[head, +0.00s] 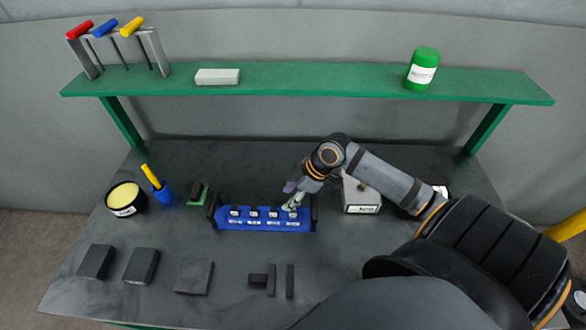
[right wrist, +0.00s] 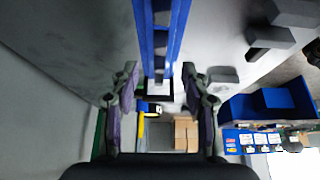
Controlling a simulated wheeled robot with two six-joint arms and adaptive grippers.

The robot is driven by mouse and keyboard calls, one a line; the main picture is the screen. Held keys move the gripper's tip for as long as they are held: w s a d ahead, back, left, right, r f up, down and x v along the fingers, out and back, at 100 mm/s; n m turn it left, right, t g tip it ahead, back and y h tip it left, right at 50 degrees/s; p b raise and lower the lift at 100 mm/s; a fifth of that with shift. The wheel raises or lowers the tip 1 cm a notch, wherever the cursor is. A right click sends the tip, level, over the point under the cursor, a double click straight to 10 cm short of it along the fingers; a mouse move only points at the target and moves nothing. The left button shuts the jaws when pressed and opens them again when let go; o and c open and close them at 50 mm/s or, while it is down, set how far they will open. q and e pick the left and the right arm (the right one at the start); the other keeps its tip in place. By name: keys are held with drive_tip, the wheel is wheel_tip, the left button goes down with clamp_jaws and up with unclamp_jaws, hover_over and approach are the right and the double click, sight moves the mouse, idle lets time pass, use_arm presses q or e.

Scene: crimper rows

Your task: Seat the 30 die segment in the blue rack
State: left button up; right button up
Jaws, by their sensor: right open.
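The blue rack (head: 262,224) stands in the middle of the table, with dark end plates. Several dark die segments sit in a row in it, above white labels too small to read. I cannot tell which segment is the 30. My right gripper (head: 291,203) is over the rack's right end and hides part of it. In the right wrist view, the right gripper (right wrist: 160,95) is open, its fingers on either side of the line of the blue rack (right wrist: 146,35). Nothing is clearly held between them. My left gripper is not in view.
Dark blocks (head: 141,266) lie along the table's front. A white labelled box (head: 361,196) stands right of the rack. A yellow-topped tin (head: 124,198), a yellow-handled tool (head: 152,177) and a green-and-black item (head: 198,194) are left. A green shelf (head: 310,80) spans the back.

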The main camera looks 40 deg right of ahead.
drive_tip(key=shift+v, duration=1.2)
drive_tip(key=shift+a, duration=0.1)
